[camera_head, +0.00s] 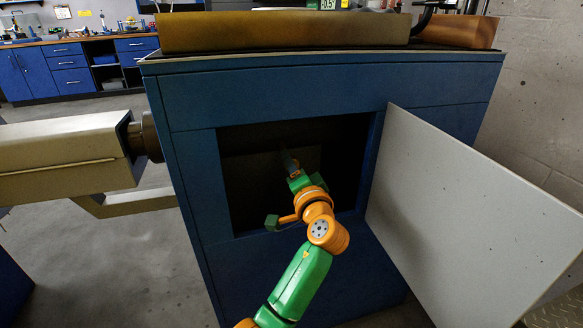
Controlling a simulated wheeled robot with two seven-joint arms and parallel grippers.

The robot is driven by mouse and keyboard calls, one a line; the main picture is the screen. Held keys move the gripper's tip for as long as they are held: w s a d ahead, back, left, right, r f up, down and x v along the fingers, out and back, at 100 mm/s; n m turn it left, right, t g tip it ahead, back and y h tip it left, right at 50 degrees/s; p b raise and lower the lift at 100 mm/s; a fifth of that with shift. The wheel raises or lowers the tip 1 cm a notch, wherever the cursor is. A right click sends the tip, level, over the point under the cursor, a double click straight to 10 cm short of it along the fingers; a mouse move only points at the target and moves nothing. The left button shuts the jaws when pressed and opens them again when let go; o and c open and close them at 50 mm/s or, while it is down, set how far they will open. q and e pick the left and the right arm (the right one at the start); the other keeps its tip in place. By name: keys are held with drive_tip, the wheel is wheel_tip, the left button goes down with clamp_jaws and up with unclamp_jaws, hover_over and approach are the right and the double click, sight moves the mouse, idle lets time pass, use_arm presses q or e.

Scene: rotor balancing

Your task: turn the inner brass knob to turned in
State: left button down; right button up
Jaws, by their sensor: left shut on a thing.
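My left gripper (291,162) is at the end of a green and orange arm that reaches up from the bottom of the view into the dark opening of a blue cabinet (190,215). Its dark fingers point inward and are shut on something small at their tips. A small brownish patch shows there, where the inner brass knob would be, but the knob itself is mostly hidden by the fingers and shadow. I cannot tell how far the knob is turned. My right gripper is not in view.
A pale door panel (465,205) stands wide open at the right of the opening. A beige machine body (60,155) meets the cabinet's left side. Long brown blocks (285,32) lie on the cabinet top.

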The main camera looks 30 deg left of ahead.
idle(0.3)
use_arm(q)
drive_tip(key=shift+c, duration=2.3)
unclamp_jaws()
drive_tip(key=v, duration=0.7)
drive_tip(key=shift+p, duration=0.4)
